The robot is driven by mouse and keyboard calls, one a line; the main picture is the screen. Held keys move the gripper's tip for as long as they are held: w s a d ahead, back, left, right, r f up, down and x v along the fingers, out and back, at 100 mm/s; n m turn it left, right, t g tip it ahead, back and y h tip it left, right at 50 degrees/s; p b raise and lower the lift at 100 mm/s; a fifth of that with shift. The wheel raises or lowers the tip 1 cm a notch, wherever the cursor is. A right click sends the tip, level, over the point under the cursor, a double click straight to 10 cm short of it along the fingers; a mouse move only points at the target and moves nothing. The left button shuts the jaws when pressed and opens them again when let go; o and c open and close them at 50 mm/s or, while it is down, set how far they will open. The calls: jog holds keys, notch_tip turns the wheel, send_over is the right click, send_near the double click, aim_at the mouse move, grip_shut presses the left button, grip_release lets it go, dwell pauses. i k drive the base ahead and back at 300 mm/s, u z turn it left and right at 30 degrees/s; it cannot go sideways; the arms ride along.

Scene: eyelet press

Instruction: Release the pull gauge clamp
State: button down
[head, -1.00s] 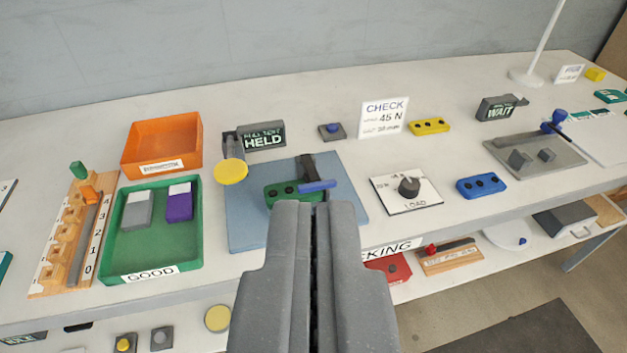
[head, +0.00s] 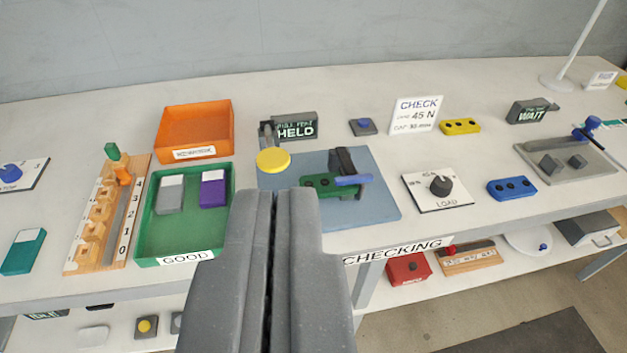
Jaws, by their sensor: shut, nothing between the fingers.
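The pull gauge stands on a blue-grey plate (head: 375,205) in the middle of the bench. A dark clamp block with a blue lever (head: 352,180) sits over a green part (head: 318,186) with dark holes. The lever lies about level and points right. A sign (head: 296,128) behind the plate reads HELD. A yellow disc (head: 273,161) is at the plate's back left corner. My gripper (head: 278,195) is shut and empty. In the picture it is in front of the plate, to the left of the clamp, and hides part of the plate's front edge.
A green GOOD tray (head: 152,252) with a grey and a purple block is at left, an orange tray (head: 190,128) behind it. A LOAD knob (head: 440,185), a blue part (head: 512,188) and a CHECK card (head: 415,117) are to the right. A lower shelf holds a red box (head: 408,269).

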aim_at(347, 171)
jog(key=u, duration=2.2)
jog(key=k, duration=1.9)
jog(key=z, duration=1.5)
jog(key=i, duration=1.05)
jog(key=u, duration=0.05)
